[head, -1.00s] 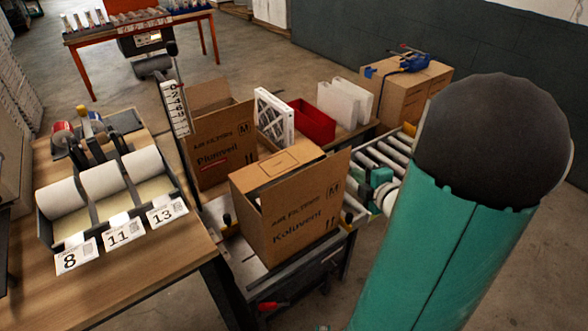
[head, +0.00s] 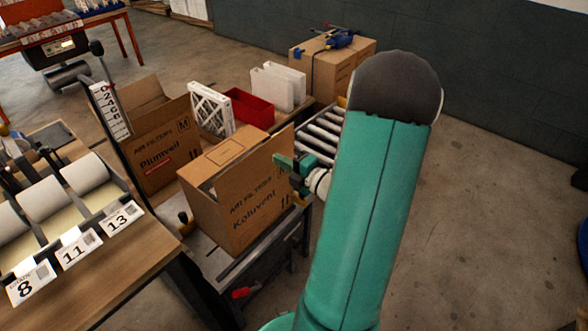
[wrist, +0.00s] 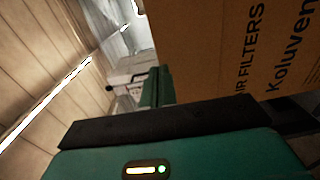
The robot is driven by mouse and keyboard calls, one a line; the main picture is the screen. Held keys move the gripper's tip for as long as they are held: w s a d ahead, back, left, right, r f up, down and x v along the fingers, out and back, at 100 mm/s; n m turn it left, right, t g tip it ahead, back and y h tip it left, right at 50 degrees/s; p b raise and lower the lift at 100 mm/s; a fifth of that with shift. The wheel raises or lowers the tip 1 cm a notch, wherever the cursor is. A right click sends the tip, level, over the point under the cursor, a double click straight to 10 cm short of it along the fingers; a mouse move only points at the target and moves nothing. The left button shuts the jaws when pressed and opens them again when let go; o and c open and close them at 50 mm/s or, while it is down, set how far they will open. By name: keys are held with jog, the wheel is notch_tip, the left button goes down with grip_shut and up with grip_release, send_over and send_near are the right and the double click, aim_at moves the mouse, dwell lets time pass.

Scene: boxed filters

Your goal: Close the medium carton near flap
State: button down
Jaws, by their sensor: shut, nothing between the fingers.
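The Koluvent carton (head: 225,205) is a brown box on the packing stand. Its top is partly covered by folded flaps, with a dark gap along the near side. Its printed near flap (head: 262,172) stands up past the top, highest at the right corner. My gripper (head: 282,163) is shut and empty at the flap's right end, overlapping its outer face in the head view; I cannot tell if they touch. In the wrist view the green fingers (wrist: 156,88) are beside the printed cardboard (wrist: 225,50), which fills the upper right.
The Plumveil carton (head: 165,150), marked M, stands open behind to the left. White filters (head: 210,108) and a red bin (head: 249,108) are further back. A roller conveyor (head: 322,133) lies behind my arm. A label bench (head: 120,260) is at left.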

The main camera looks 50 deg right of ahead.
aim_at(259, 149)
jog(key=shift+w+a+f, duration=0.1)
jog(key=shift+w, duration=2.7)
jog(key=shift+w, duration=0.1)
